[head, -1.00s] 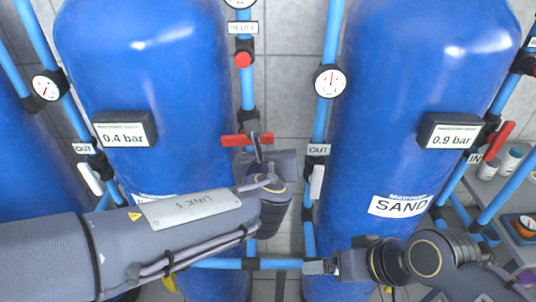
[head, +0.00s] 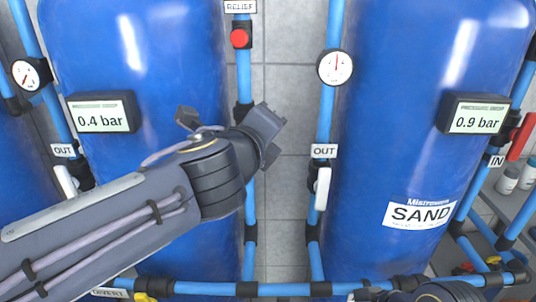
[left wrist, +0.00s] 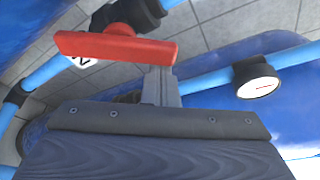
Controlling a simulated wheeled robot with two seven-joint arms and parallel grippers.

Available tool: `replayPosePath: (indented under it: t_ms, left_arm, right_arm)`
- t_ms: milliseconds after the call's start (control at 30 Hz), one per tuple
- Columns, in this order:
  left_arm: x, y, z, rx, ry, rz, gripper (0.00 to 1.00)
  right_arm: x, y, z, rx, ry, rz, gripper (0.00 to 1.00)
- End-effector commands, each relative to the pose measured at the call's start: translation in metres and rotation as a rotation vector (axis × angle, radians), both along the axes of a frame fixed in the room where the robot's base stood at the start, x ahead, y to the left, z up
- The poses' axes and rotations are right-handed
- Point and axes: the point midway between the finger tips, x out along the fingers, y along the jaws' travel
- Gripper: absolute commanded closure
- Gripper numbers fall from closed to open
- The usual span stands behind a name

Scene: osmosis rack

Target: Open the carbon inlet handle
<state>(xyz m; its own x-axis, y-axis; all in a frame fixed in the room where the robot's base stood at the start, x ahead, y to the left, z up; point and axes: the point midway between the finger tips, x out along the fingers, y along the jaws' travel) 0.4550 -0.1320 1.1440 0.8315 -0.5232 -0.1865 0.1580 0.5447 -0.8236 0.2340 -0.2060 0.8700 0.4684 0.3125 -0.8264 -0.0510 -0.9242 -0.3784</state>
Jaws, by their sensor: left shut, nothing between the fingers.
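The carbon inlet handle is a red bar that shows in the left wrist view (left wrist: 115,48), lying across the picture in front of a partly covered white label. In the head view it is hidden behind my left gripper (head: 265,125), at the blue pipe between the two tanks. My left gripper is shut and empty. In the left wrist view its grey fingers (left wrist: 160,88) are close beside the handle's right part; I cannot tell whether they touch. My right gripper (head: 366,294) is at the bottom edge of the head view, mostly cut off.
The carbon tank (head: 150,40) reads 0.4 bar and the sand tank (head: 400,90) reads 0.9 bar. A red relief knob (head: 239,38) is above my left gripper. A white outlet handle (head: 322,188) and a gauge (head: 335,67) are to the right. A red sand inlet handle (head: 521,136) is far right.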

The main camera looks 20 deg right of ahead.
Motion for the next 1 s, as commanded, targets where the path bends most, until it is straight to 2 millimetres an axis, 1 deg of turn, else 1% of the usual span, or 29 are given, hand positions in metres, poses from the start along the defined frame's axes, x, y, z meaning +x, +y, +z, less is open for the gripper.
replayPosePath:
  t_ms: [33, 300, 500, 700, 1000]
  left_arm:
    - [0.002, 0.003, -0.005, -0.048, 0.011, 0.004, 1.0]
    - [0.004, 0.01, 0.003, -0.287, 0.081, 0.004, 1.0]
    - [0.005, 0.015, 0.009, -0.437, 0.125, 0.002, 1.0]
    - [0.006, 0.019, 0.013, -0.543, 0.157, 0.003, 1.0]
    - [0.007, 0.022, 0.018, -0.619, 0.179, 0.004, 1.0]
  right_arm:
    - [0.0, 0.0, -0.016, 0.0, 0.0, 0.0, 0.11]
    - [0.0, 0.0, -0.057, 0.0, 0.0, 0.0, 0.11]
    - [0.0, 0.0, -0.083, 0.0, 0.0, 0.0, 0.11]
    - [0.0, 0.0, -0.1, 0.0, 0.0, 0.0, 0.11]
    - [0.0, 0.0, -0.111, 0.0, 0.0, 0.0, 0.11]
